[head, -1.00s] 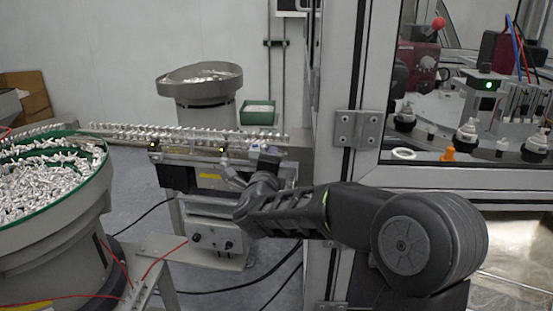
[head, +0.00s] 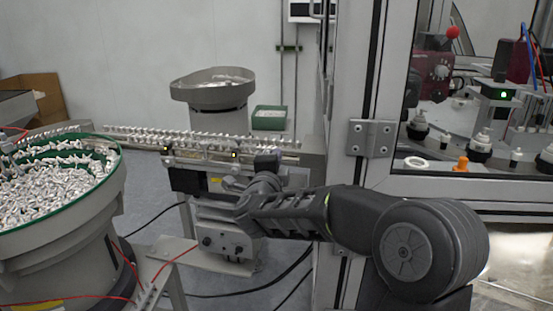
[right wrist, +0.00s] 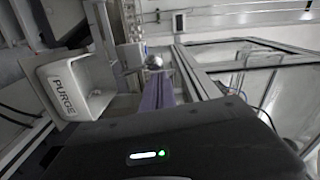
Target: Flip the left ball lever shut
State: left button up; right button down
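My right gripper (head: 232,184) comes in from the right, low in front of the feeder rail unit. In the right wrist view its two purplish fingers (right wrist: 160,92) lie close together and look shut. A small silvery ball (right wrist: 154,62) shows just past the fingertips. It may be the knob of a ball lever; I cannot tell whether the fingers touch it. The lever's arm and position are not clear. In the head view no ball lever stands out on the unit, and my gripper and forearm cover part of it. My left gripper is not in view.
The feeder rail (head: 200,137) holds a row of small white parts. A large bowl (head: 62,215) of white parts stands at left, a smaller bowl (head: 213,84) behind. The machine frame post (head: 350,110) is close to my right arm. A PURGE bin (right wrist: 75,85) shows in the wrist view.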

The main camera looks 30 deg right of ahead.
jog(key=shift+a, duration=0.15)
jog(key=b+v, duration=0.1)
jog(key=v, duration=0.6)
jog(key=shift+s, duration=0.3)
jog(key=shift+a, duration=0.1)
